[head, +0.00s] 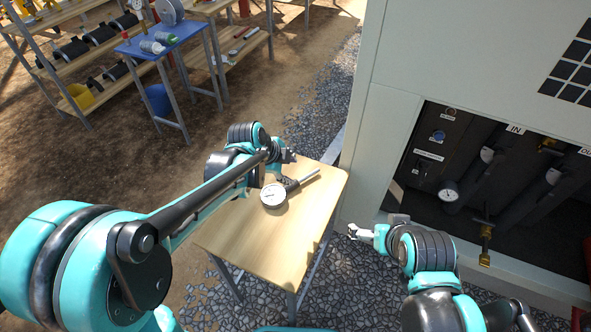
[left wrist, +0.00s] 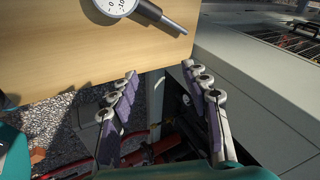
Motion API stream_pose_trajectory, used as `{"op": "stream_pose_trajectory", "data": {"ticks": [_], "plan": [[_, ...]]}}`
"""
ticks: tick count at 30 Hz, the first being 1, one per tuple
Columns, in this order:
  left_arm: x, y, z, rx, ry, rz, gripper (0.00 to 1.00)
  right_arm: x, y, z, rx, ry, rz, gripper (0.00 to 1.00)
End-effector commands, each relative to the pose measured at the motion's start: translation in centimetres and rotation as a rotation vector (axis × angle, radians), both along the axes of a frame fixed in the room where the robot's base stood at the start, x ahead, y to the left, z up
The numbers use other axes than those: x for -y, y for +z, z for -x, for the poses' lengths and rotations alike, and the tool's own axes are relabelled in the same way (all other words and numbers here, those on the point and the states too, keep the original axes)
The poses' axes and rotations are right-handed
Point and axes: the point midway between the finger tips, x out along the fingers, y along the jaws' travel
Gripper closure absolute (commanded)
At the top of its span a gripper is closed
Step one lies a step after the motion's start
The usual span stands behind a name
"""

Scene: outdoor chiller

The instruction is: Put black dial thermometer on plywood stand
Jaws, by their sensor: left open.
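The black dial thermometer (head: 273,196), with a white round face and a dark stem, lies on the plywood top of the stand (head: 243,235), its stem pointing up and right. It also shows at the top of the left wrist view (left wrist: 116,7), its stem reaching right to the board's edge. My left gripper (head: 289,158) is by the far part of the stand. In the left wrist view its fingers (left wrist: 160,72) are spread and empty, apart from the thermometer. My right gripper (head: 354,231) is right of the stand, in front of the chiller; its opening is too small to judge.
The chiller cabinet (head: 385,130) stands close on the right, with dark pipes and another dial gauge (head: 449,191) in its open bay. A blue table (head: 165,36) and wooden shelves (head: 85,62) stand at the back left. Gravel and dirt lie between.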

Motion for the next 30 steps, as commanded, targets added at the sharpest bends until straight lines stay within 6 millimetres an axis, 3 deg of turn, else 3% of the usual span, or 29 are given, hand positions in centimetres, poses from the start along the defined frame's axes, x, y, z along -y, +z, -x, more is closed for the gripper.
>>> {"op": "stream_pose_trajectory", "data": {"ticks": [3,14,17,22,30], "plan": [[-0.6,1.8,0.7,0.000,0.000,-0.001,0.53,0.0,0.7,0.0,0.000,0.000,0.000,0.00],[-1.6,3.3,2.1,-0.012,0.068,0.015,0.53,0.0,0.9,0.0,0.000,0.000,0.000,0.00],[-3.2,4.5,4.2,-0.041,0.233,0.055,0.53,0.0,0.9,0.0,0.000,0.000,0.000,0.00],[-6.9,6.5,10.1,-0.094,0.674,0.184,0.53,0.0,0.9,0.0,0.000,0.000,0.000,0.00],[-11.7,6.3,18.2,-0.121,1.310,0.459,0.53,0.0,0.9,0.0,0.000,0.000,0.000,0.00]]}}
